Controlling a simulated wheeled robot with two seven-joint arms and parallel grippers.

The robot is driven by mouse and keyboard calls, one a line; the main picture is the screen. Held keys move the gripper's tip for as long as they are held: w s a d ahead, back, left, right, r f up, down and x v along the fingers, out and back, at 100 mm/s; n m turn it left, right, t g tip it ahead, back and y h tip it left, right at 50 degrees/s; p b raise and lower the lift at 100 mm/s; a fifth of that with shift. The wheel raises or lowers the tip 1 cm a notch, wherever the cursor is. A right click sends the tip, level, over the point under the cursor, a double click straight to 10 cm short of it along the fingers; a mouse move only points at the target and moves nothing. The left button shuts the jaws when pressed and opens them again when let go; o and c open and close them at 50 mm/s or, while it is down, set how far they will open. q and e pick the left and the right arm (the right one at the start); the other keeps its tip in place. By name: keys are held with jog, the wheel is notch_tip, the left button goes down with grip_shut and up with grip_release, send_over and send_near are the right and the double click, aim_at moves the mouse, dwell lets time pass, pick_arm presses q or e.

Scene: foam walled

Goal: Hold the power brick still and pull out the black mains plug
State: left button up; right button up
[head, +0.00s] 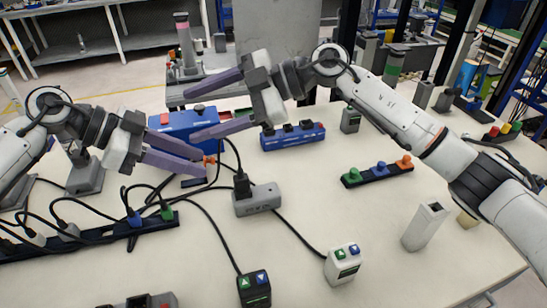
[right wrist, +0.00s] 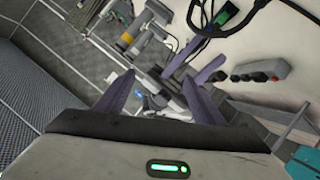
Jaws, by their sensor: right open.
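The power brick (head: 257,203) is a grey block on the table near the middle of the head view. The black mains plug (head: 242,186) stands upright in its top, with a black cord running up and away. My right gripper (head: 187,114) is higher in the picture, wide open and empty, pointing left. Its open fingers also show in the right wrist view (right wrist: 158,78). Neither gripper touches the brick or plug.
A black power strip (head: 100,240) with several cords lies at left. A white box (head: 342,264) and a black box (head: 254,289) with coloured buttons stand in front. Blue units (head: 292,137) stand behind, a button strip (head: 377,173) at right. Loose cords cross the middle.

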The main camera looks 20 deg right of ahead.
jog(key=w+d+r+t+h, duration=0.2)
jog(key=w+d+r+h, duration=0.1)
jog(key=w+d, duration=0.3)
jog(key=m+g+h, duration=0.4)
jog(key=g+h, duration=0.1)
jog(key=h, duration=0.5)
send_over(274, 189)
notch_tip(274, 189, down, 15)
jog(key=shift+w+a+f, duration=0.1)
jog(key=shift+f, duration=0.05)
jog(key=shift+f+h, duration=0.3)
notch_tip(274, 189, down, 10)
jog(key=shift+r, duration=0.15)
